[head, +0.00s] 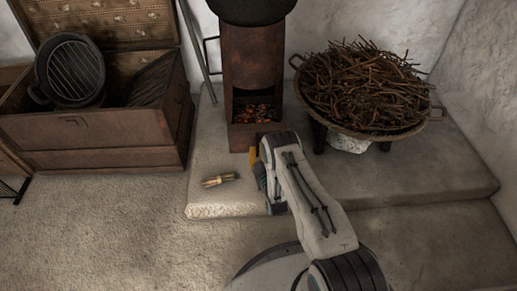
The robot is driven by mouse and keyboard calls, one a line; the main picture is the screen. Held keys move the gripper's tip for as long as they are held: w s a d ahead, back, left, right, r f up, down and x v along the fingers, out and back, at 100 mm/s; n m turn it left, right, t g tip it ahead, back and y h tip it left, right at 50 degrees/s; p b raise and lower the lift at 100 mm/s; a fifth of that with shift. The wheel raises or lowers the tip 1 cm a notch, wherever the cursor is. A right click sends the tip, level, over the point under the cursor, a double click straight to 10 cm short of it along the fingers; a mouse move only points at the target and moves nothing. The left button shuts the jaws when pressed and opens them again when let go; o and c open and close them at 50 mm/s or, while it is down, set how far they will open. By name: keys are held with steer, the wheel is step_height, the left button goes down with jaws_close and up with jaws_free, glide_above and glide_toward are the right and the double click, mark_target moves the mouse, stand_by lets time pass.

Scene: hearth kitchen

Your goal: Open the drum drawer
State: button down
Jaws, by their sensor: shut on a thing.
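The drum (251,62) is a tall rusty metal stove with a black top, standing on the stone ledge. Its low front opening shows glowing embers (257,111). The drum drawer (241,138) is the rusty front at the drum's foot, just below the embers. How far it stands out is hard to tell. My gripper (254,160) is right in front of the drawer's lower right side, shut on it. My arm covers most of the gripper, and the handle and contact are hidden.
A bundle of short sticks (220,180) lies on the ledge, left of my gripper. A wide basin of twigs (367,85) stands right of the drum. An open trunk (100,130) with a round grill (76,70) is at left. The floor at front left is clear.

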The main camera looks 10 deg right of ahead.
steer(key=shift+s+d+f, duration=0.1)
steer(key=shift+s, duration=0.05)
steer(key=c, duration=1.1)
jaws_free()
steer(key=shift+r, duration=5.05)
